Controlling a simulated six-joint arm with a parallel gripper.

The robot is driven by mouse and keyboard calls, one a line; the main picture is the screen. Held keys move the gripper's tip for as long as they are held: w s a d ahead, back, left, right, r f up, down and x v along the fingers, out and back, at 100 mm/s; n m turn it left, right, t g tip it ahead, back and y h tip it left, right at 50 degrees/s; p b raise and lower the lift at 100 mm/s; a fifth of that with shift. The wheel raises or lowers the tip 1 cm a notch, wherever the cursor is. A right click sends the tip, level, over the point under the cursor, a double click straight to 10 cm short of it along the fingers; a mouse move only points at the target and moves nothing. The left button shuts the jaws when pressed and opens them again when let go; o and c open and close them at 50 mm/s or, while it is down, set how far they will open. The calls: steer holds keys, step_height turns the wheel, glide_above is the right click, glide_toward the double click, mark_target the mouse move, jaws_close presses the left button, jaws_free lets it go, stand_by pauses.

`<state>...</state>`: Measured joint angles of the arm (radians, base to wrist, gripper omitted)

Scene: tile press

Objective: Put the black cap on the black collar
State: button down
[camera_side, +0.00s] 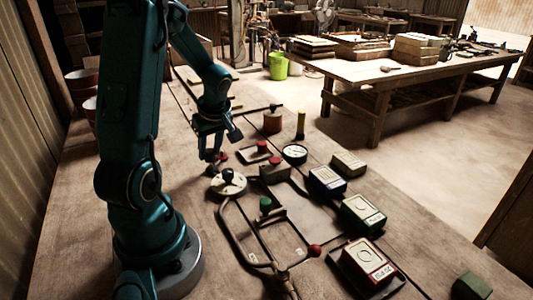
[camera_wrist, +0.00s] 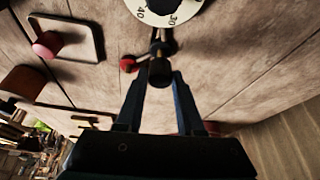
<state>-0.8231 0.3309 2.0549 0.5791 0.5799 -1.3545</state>
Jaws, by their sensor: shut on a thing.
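My gripper (camera_side: 210,157) points down at the left of the work area, just behind the white dial. In the wrist view, my gripper (camera_wrist: 159,85) has its two fingers around a small rounded black piece, which looks like the black cap (camera_wrist: 160,73). A dark upright part (camera_wrist: 160,45) shows directly beyond the cap and may be the black collar. I cannot tell whether the two touch. In the side view, a small dark shape (camera_side: 212,169) shows just under the fingertips, too small to tell apart.
A white numbered dial (camera_side: 228,184) with a black knob stands close by; it also shows in the wrist view (camera_wrist: 182,14). A small red knob (camera_wrist: 128,64) is beside the fingers. A bent tube frame (camera_side: 233,236), a green knob (camera_side: 265,204) and labelled boxes (camera_side: 363,212) lie to the right.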

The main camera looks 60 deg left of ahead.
steer(key=shift+f, duration=0.75)
steer(key=shift+f, duration=0.6)
stand_by(0.8)
steer(key=c, duration=0.8)
jaws_free()
steer(key=shift+v, duration=5.45)
